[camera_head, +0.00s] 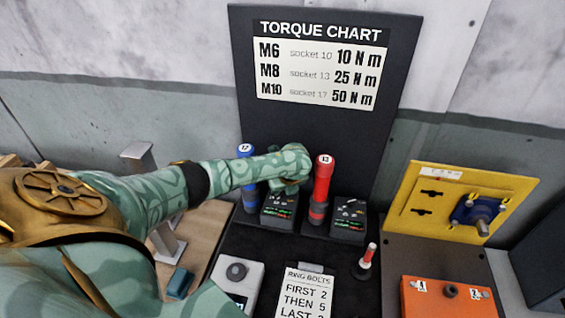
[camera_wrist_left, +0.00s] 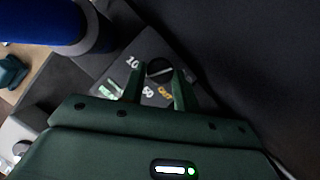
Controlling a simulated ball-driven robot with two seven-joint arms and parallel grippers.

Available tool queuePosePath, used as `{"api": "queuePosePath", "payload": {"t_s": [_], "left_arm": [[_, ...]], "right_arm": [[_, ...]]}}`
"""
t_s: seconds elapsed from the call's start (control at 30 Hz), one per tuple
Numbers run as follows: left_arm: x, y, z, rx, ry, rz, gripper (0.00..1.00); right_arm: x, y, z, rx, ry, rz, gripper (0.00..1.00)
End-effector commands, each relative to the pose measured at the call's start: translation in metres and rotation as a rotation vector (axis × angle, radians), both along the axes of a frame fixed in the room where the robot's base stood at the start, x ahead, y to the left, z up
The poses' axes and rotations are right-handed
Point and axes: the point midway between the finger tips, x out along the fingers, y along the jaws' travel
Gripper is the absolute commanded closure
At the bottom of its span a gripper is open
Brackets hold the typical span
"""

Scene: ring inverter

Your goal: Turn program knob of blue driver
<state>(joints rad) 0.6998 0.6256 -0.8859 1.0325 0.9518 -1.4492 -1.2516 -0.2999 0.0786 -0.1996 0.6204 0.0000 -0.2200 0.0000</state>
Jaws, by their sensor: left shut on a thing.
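In the left wrist view, the gripper fingers (camera_wrist_left: 159,84) are shut on the dark round program knob (camera_wrist_left: 158,68). Printed numbers surround the knob, partly hidden by the fingers. The blue driver (camera_wrist_left: 40,20) is at upper left there. My right gripper is out of view.
A red driver (camera_head: 322,182) and its box (camera_head: 349,220) stand close on the right. The torque chart (camera_head: 318,75) rises behind.

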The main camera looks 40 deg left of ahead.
Motion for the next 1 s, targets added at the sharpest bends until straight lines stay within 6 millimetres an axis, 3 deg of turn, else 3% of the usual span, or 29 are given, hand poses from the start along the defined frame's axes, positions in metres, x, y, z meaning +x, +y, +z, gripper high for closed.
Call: {"api": "queuePosePath", "payload": {"t_s": [0.3,0.77,0.8,0.83,1.0], "left_arm": [[0.0012,0.0003,0.0008,0.002,-0.001,0.098,0.92],[0.0012,0.0007,0.0,0.002,-0.001,0.109,0.92],[0.0012,0.0007,0.0,0.002,-0.001,0.109,0.59],[0.0012,0.0007,0.0,0.002,-0.001,0.109,0.5],[0.0012,0.0003,0.0,0.001,0.0,0.109,0.48]], "right_arm": [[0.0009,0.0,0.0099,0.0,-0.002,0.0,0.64],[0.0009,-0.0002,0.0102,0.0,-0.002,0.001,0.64],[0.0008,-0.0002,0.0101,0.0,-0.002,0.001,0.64],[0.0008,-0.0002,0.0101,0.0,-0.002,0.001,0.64],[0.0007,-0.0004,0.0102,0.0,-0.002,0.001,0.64]]}}
